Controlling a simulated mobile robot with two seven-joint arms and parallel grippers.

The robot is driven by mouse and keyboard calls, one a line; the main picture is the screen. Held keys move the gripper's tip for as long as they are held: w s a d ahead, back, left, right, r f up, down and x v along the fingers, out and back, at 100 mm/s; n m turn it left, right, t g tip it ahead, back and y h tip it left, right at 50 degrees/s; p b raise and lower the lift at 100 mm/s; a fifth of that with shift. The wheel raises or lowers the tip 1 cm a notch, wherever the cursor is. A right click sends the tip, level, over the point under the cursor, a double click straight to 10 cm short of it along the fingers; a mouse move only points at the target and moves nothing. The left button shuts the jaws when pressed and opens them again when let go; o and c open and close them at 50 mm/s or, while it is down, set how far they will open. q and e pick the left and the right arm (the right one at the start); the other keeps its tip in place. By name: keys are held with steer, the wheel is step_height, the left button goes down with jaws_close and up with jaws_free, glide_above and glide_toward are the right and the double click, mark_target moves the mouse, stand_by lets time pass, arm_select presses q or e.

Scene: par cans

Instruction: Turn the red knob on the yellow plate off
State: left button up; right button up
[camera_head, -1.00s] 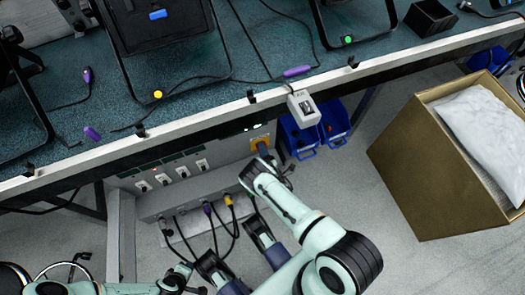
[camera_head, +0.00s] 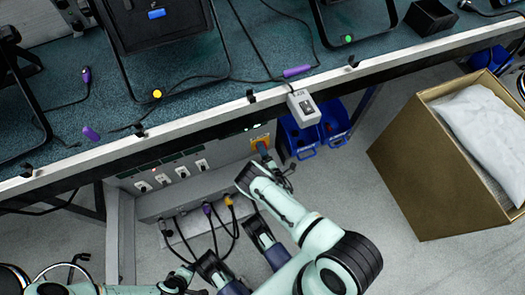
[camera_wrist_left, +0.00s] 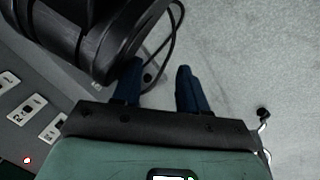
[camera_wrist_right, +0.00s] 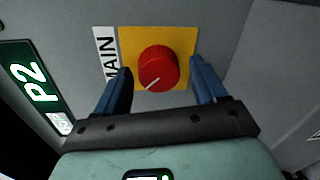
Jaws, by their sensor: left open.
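The yellow plate (camera_wrist_right: 128,45) with the round red knob (camera_wrist_right: 158,66) fills the middle of the right wrist view. The knob's white line points to the lower left. My right gripper (camera_wrist_right: 161,66) is open, with one blue finger on each side of the knob; gaps show between knob and fingers. In the head view the yellow plate (camera_head: 258,138) shows on the panel under the table, and my right gripper (camera_head: 264,148) hides the knob there. My left gripper (camera_wrist_left: 158,70) is open and empty above the floor in the left wrist view.
A white switch box (camera_head: 303,106) hangs at the table edge (camera_head: 225,111) above the plate. Blue bins (camera_head: 300,138) are right of the plate. Sockets and plugged cables (camera_head: 207,208) are to its left and below. A cardboard box (camera_head: 415,165) stands on the floor at right.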

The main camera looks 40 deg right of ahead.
arm_select(q)
steer(key=shift+r, duration=0.1)
arm_select(e)
steer(key=shift+a, duration=0.1)
steer(key=shift+s+a+r, duration=0.1)
steer(key=shift+s, duration=0.25)
arm_select(q)
steer(key=shift+t, duration=0.4)
steer(key=r+p, duration=0.1)
steer(key=w+d+r+p, duration=0.1)
steer(key=r, duration=0.1)
steer(key=r+p, duration=0.1)
steer(key=r, duration=0.1)
steer(key=shift+w+d, duration=0.35)
steer(key=shift+d, duration=0.05)
arm_select(e)
steer(key=v, duration=1.2)
steer(key=shift+s, duration=0.3)
